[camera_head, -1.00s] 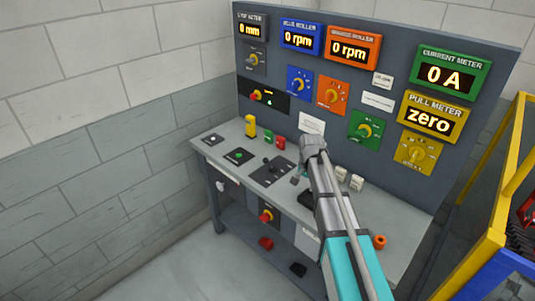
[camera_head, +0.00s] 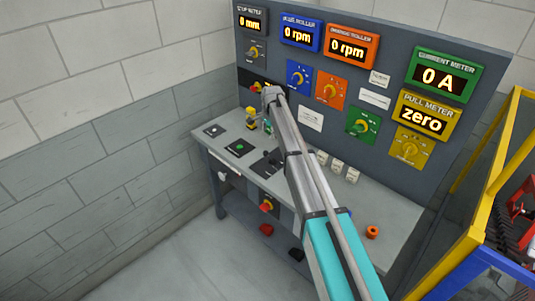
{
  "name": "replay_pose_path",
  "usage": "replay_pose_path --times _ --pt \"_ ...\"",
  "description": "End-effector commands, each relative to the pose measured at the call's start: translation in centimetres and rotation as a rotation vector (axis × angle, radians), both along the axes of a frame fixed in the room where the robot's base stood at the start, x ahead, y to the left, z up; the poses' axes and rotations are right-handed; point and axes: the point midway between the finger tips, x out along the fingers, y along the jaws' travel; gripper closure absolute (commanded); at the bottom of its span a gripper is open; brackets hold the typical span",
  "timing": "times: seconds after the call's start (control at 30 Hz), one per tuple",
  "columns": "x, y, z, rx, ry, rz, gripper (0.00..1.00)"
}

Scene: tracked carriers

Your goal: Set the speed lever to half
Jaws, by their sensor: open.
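A small black lever (camera_head: 272,157) stands on a dark plate (camera_head: 262,168) on the desk top, and it looks like the speed lever. Its markings are too small to read, and my arm covers the plate's right side. My gripper (camera_head: 267,127) is above the back of the desk, behind the lever and apart from it. The gripper is small in view and partly hidden by my own wrist; it is open, and I see nothing held in it.
The upright panel (camera_head: 376,75) with meters and dials rises close behind my gripper. A yellow block (camera_head: 251,113) stands just left of it. White blocks (camera_head: 337,166) and an orange knob (camera_head: 372,232) are on the desk's right. A yellow-framed machine (camera_head: 485,180) stands at the right.

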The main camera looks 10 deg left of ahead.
Motion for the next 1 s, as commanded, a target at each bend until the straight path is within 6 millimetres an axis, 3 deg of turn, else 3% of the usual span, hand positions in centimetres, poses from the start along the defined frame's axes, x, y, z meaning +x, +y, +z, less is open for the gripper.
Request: replay_pose_path --times 0.37,1.0 --pt "0.1 0.1 -1.0 0.0 0.0 0.001 0.29" --pt "0.5 0.5 -5.7 0.0 0.0 0.002 0.29"
